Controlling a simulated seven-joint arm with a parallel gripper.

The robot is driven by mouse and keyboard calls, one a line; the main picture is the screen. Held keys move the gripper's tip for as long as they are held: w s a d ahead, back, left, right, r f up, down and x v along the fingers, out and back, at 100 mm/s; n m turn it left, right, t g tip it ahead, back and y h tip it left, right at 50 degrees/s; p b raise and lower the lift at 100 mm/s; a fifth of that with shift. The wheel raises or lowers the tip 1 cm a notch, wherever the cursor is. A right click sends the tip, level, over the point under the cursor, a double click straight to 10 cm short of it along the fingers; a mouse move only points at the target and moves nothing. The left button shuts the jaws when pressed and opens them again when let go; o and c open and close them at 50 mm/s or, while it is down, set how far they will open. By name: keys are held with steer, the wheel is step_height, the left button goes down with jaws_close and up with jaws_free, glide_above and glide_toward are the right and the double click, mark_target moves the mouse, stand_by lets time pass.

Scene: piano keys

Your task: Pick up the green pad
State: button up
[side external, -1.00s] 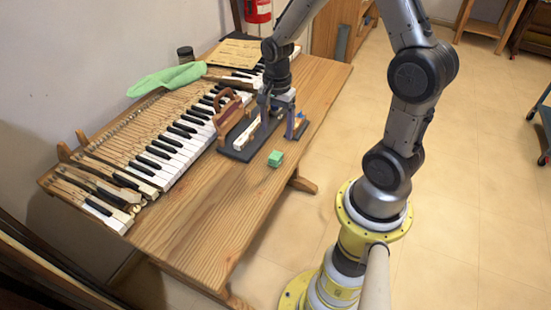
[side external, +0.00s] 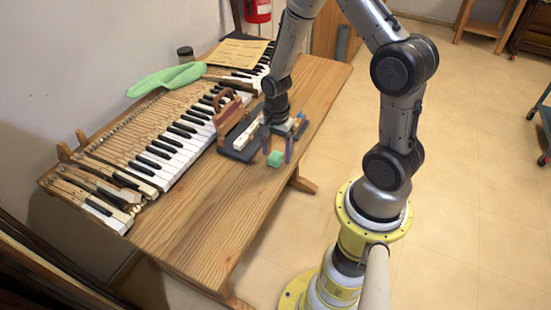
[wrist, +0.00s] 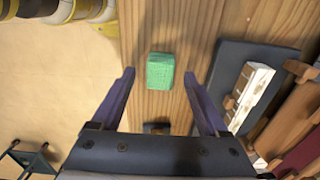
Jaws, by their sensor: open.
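The green pad (side external: 275,159) is a small block lying on the wooden bench top near its front edge. In the wrist view the green pad (wrist: 160,71) lies ahead of the fingertips, roughly midway between their lines. My gripper (side external: 277,152) is just above the pad in the side view, pointing down. Its two purple fingers are spread and hold nothing; in the wrist view my gripper (wrist: 158,85) shows the gap between them empty apart from the bench and the pad beyond. I cannot tell the exact height above the pad.
A dark base plate (side external: 240,148) carries a white key piece (wrist: 250,95) and brown wooden parts, close beside the gripper. The piano keyboard (side external: 165,150) runs along the back, with a green cloth (side external: 165,79) on it. The bench's front left (side external: 215,220) is clear.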

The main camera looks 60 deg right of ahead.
mark_target(276, 154)
jaws_close()
steer(key=shift+r, duration=0.15)
steer(key=shift+r, duration=0.25)
step_height(276, 154, up, 3)
steer(key=shift+w+f, duration=0.1)
steer(key=shift+f, duration=0.1)
steer(key=s+a+r, duration=0.2)
steer(key=s+r, duration=0.2)
steer(key=s, duration=0.2)
steer(key=s+a+r, duration=0.2)
steer(key=s+r, duration=0.3)
steer(key=s, duration=0.2)
steer(key=shift+s+a+r, duration=0.2)
steer(key=shift+a+r, duration=0.1)
steer(key=shift+a, duration=0.05)
